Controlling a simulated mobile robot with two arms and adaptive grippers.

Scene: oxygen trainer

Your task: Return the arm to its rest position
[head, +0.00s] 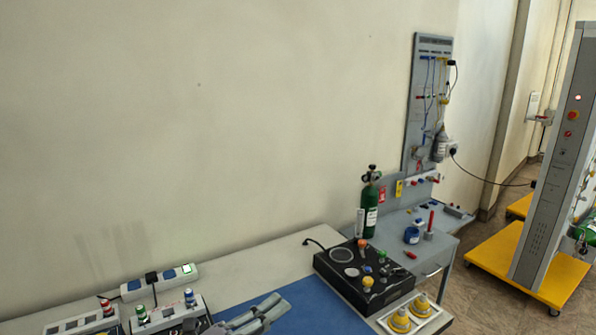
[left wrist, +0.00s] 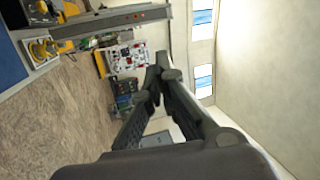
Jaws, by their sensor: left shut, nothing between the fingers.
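My left gripper (head: 268,306) shows at the bottom edge of the head view, above the blue mat (head: 325,310) on the bench. Its grey fingers are shut with nothing between them. In the left wrist view the dark fingers of the same gripper (left wrist: 156,82) fill the middle, with floor, wall and distant equipment behind them. The rest of the left arm is mostly cut off by the lower frame edge. My right gripper is in neither view.
A black box with knobs (head: 345,278) and a tray with yellow domed parts (head: 378,318) stand right of the mat. A green cylinder (head: 370,212) stands behind. A power strip (head: 160,282) and switch boxes (head: 172,315) are at left.

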